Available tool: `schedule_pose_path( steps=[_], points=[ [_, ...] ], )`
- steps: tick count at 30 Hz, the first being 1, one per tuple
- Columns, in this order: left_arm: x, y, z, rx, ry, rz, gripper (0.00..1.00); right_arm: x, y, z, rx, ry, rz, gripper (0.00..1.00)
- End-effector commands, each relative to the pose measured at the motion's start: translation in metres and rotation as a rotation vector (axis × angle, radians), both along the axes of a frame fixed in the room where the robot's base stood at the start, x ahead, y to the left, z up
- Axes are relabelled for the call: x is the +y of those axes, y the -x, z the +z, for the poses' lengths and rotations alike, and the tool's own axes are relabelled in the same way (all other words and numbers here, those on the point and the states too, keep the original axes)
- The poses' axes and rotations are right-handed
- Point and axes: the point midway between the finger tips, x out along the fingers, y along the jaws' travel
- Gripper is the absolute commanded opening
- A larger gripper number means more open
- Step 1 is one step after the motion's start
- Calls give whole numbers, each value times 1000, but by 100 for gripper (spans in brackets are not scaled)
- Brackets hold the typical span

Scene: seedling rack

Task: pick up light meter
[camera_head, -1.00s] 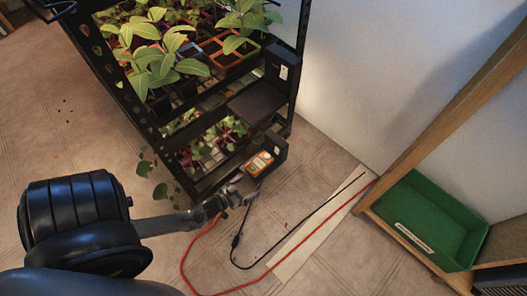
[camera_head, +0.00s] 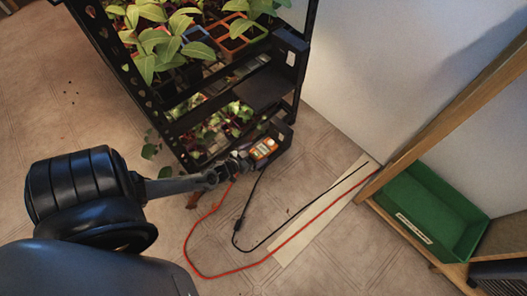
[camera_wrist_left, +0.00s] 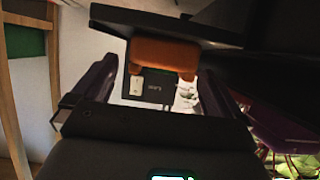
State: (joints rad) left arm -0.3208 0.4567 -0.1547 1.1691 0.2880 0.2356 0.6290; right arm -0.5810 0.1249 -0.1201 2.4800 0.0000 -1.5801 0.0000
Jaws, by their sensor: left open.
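The light meter (camera_head: 264,148) is orange with a pale face. It sits in a black holder (camera_head: 283,134) low on the near right corner of the rack. My left gripper (camera_head: 241,162) reaches in from the left, close beside the meter's left side. In the left wrist view, an orange body (camera_wrist_left: 165,54), apparently the meter, lies between the two dark open fingers (camera_wrist_left: 155,78). Gaps show on both sides of it. I cannot tell how deep it sits between the fingers. My right gripper is not in view.
The black rack (camera_head: 113,55) holds potted seedlings on its shelves, with leaves hanging over the edge. A red cable (camera_head: 205,275) and a black cable (camera_head: 290,219) lie on the floor. A green tray (camera_head: 435,215) stands at right by a wooden post (camera_head: 450,95).

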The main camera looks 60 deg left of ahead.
Motion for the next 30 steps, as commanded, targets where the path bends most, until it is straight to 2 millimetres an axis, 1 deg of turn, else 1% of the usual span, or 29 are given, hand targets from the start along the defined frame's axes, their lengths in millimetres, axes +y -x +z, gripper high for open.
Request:
schedule_pose_path(
  steps=[1,6,10,13,20,30],
  points=[
    [1,-5,-5,-2,0,-1,100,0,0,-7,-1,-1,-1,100],
    [4,-21,-15,-3,-2,-2,100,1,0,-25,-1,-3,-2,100],
    [6,-35,-20,-3,-1,0,100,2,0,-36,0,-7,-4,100],
    [8,-41,-21,-2,-1,0,100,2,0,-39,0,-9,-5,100],
    [8,-42,-19,-1,0,0,100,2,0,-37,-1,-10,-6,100],
    [8,-42,-19,-1,0,0,48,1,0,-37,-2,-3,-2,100]
  ],
)
